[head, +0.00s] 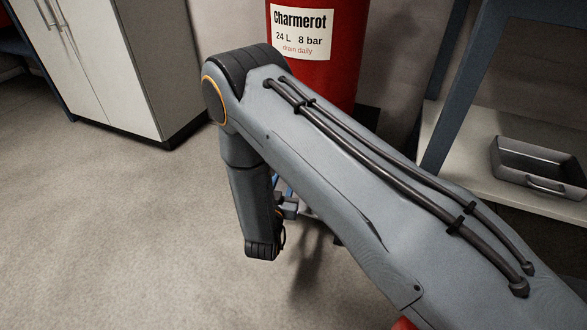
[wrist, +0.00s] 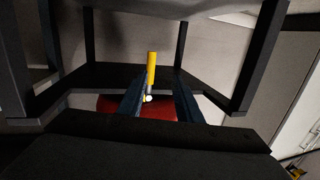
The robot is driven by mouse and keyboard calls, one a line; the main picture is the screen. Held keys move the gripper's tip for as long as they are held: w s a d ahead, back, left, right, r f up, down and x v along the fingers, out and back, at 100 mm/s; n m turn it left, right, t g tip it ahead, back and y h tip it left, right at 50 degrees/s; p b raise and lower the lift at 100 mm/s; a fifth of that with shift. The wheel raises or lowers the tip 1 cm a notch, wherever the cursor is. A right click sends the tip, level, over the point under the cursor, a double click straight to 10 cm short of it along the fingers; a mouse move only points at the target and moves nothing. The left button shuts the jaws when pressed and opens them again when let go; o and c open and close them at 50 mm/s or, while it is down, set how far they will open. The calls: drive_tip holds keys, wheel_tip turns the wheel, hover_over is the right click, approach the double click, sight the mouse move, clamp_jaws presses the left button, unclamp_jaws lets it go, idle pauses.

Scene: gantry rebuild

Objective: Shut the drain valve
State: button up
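In the wrist view a yellow lever handle (wrist: 151,70) stands upright in the picture, with a small bright round fitting (wrist: 148,98) at its lower end. My gripper (wrist: 160,81) is open, its two dark fingers on either side of the lever in the picture. Whether either finger touches it, I cannot tell. The red tank (head: 316,75), labelled "Charmerot 24 L 8 bar, drain daily", stands behind my arm in the head view. Its red surface also shows low in the wrist view (wrist: 110,103). In the head view my arm hides the valve and most of the gripper.
A dark frame with legs (wrist: 246,70) surrounds the lever area in the wrist view, leaving limited room. In the head view a white cabinet (head: 110,70) stands left, and a shelf unit (head: 465,85) with a metal tray (head: 540,165) stands right. The left floor is clear.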

drive_tip(key=shift+t+h, duration=0.4)
drive_tip(key=shift+t, duration=0.1)
drive_tip(key=w+d+b, duration=0.1)
drive_tip(key=w, duration=0.1)
drive_tip(key=w+b, duration=0.1)
drive_tip(key=w, duration=0.1)
drive_tip(key=w+d+f+b, duration=0.1)
drive_tip(key=w, duration=0.1)
drive_tip(key=shift+w+d, duration=0.35)
drive_tip(key=shift+c, duration=0.5)
clamp_jaws()
